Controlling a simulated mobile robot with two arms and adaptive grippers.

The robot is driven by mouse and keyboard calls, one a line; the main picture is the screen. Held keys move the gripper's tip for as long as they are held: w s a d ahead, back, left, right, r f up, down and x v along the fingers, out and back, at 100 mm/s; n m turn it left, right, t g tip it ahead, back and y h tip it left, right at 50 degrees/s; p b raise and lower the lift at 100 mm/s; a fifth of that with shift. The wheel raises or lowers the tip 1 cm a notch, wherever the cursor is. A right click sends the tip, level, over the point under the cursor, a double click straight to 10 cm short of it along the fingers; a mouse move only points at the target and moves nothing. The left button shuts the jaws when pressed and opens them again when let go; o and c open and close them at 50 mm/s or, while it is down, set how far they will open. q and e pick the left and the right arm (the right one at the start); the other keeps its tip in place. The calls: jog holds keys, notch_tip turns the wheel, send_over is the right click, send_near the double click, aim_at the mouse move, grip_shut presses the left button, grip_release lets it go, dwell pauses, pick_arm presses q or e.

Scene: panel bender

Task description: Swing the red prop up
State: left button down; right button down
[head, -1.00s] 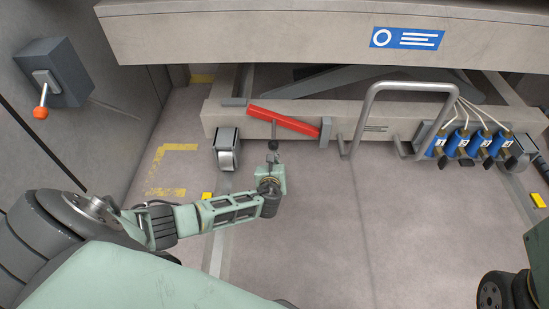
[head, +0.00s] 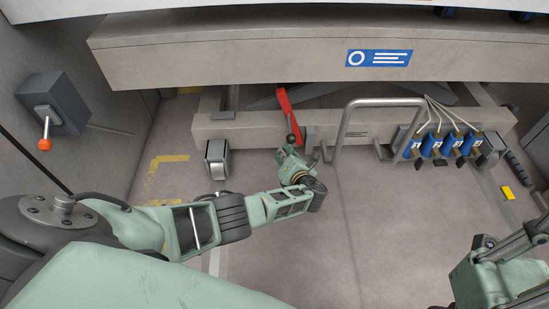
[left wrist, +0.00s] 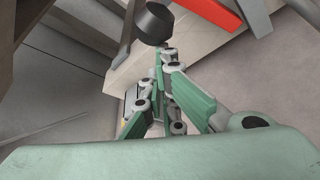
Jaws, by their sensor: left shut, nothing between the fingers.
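The red prop (head: 287,108) stands steeply in the head view, leaning a little left. Its lower end is by the grey bracket (head: 309,136) on the lower beam; its upper end reaches the underside of the upper beam, and I cannot tell whether it touches. A thin handle with a dark knob (head: 290,138) hangs from it. My left gripper (head: 287,152) is just below the knob, shut and empty. In the left wrist view, the prop (left wrist: 222,14) is at the top right and the dark knob (left wrist: 154,22) is beyond the fingers. My right gripper is not clearly visible.
A grey tube handle (head: 345,125) stands right of the prop. Several blue cylinders (head: 430,145) with white hoses are further right. A caster (head: 217,158) is left of my gripper. A wall box with an orange-tipped lever (head: 45,145) is at left. The floor in front is open.

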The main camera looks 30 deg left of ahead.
pick_arm(q)
jog(key=shift+m, duration=0.3)
jog(key=w+d, duration=0.1)
jog(key=d+r+b, duration=0.1)
jog(key=w+d, duration=0.1)
jog(key=d, duration=0.1)
jog(key=shift+w+r, duration=0.35)
jog(key=shift+r, duration=0.05)
jog(key=shift+w+d+r, duration=0.1)
jog(key=shift+d, duration=0.05)
